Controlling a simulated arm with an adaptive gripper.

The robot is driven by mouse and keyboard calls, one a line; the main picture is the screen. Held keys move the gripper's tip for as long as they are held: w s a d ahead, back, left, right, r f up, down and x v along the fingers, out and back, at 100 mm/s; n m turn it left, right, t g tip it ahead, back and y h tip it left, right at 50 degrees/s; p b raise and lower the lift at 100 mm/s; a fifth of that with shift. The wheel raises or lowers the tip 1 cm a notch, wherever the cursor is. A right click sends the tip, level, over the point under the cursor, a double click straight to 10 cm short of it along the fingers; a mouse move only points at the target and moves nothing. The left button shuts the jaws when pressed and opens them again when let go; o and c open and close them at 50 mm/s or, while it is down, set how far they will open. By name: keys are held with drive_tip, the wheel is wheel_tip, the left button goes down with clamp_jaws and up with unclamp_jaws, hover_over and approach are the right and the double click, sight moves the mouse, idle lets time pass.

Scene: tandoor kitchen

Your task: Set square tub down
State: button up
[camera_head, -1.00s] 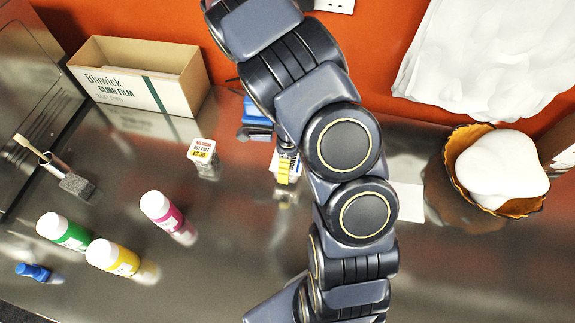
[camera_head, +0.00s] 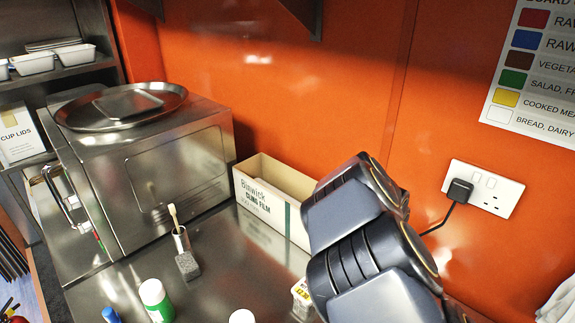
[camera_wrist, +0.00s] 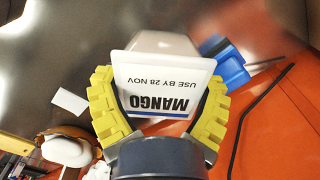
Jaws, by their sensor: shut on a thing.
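The square tub (camera_wrist: 155,85) is a pale tub with a white label reading "MANGO, USE BY 28 NOV", upside down in the wrist view. My gripper (camera_wrist: 160,78) has yellow ribbed fingers, one on each side of the tub, and is shut on it. The steel worktop (camera_wrist: 60,60) shows behind the tub; I cannot tell whether the tub touches it. In the head view my arm fills the lower right, and neither the gripper nor the tub shows.
A blue object (camera_wrist: 228,62) is close beside the tub. A white card (camera_wrist: 70,102) and a brown-rimmed bowl (camera_wrist: 42,150) lie left in the wrist view. The cling film box (camera_head: 295,232), brush holder (camera_head: 187,264) and green-labelled bottle (camera_head: 156,300) stand on the worktop, near a steel oven (camera_head: 180,165).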

drive_tip(key=w+a+r+n, duration=0.3)
drive_tip(key=r+n, duration=0.3)
drive_tip(key=n, duration=0.3)
drive_tip(key=w+a+r+n, duration=0.3)
drive_tip(key=r+n, duration=0.4)
drive_tip(key=n, duration=0.2)
drive_tip(key=shift+n, duration=0.3)
drive_tip(key=s+d+f+m, duration=0.2)
drive_tip(key=d+m, duration=0.1)
drive_tip(key=d, duration=0.5)
drive_tip(key=s+d+f+m, duration=0.2)
drive_tip(key=d+m, duration=0.2)
drive_tip(key=d, duration=0.4)
drive_tip(key=s+d+f+m, duration=0.3)
drive_tip(key=s+d+m, duration=0.1)
drive_tip(key=s+d, duration=0.2)
drive_tip(key=s+d+f+m, duration=0.3)
drive_tip(key=s+d, duration=0.3)
drive_tip(key=d, duration=0.1)
drive_tip(key=s+f+m, duration=0.4)
drive_tip(key=s+m, duration=0.3)
drive_tip(key=s, duration=0.7)
drive_tip(key=s+f+m, duration=0.4)
drive_tip(key=s+m, duration=0.2)
drive_tip(key=s, duration=0.8)
drive_tip(key=shift+d+f, duration=0.2)
drive_tip(key=shift+f, duration=1.8)
drive_tip(key=shift+d+f, duration=0.2)
drive_tip(key=shift+f, duration=1.75)
